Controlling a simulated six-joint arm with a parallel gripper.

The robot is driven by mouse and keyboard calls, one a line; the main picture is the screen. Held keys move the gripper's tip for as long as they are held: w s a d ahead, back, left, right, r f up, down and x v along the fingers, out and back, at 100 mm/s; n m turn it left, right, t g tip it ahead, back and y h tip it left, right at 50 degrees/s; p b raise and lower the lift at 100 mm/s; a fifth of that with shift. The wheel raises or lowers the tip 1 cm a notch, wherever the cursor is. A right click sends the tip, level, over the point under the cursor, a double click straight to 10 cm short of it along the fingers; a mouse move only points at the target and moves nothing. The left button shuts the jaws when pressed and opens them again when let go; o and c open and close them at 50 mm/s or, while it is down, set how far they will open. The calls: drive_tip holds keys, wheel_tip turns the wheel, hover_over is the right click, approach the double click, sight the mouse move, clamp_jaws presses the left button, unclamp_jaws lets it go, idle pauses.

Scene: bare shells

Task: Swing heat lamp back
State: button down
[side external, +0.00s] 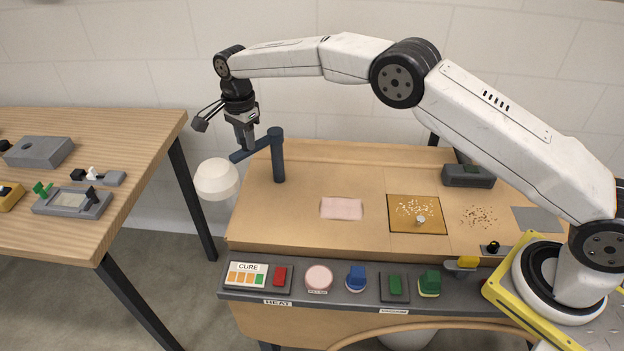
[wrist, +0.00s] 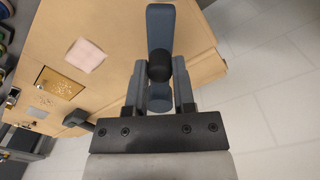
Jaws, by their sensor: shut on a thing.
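The heat lamp has a white round head (side external: 217,179) hanging at the end of a dark blue-grey arm (side external: 256,147) on an upright post (side external: 278,158) at the back left of the workbench. The head hangs past the bench's left edge, over the gap between the tables. My gripper (side external: 247,146) points down and is shut on the lamp arm between head and post. In the wrist view the lamp arm (wrist: 160,28) runs between my two fingers (wrist: 158,95), with a dark round knob (wrist: 159,70) on it. The lamp head is hidden there.
A pink cloth (side external: 341,208), a tan square with pale grains (side external: 418,225) and a grey square (side external: 537,219) lie on the workbench (side external: 300,222). A control panel with a CURE display (side external: 246,274) runs along its front. A wooden table (side external: 130,150) with small devices stands at left.

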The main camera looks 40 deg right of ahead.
drive_tip(key=shift+w+r, duration=0.15)
drive_tip(key=c, duration=0.7)
unclamp_jaws()
drive_tip(key=shift+o, duration=1.3)
drive_tip(key=shift+r, duration=3.85)
drive_tip(key=shift+d, duration=0.1)
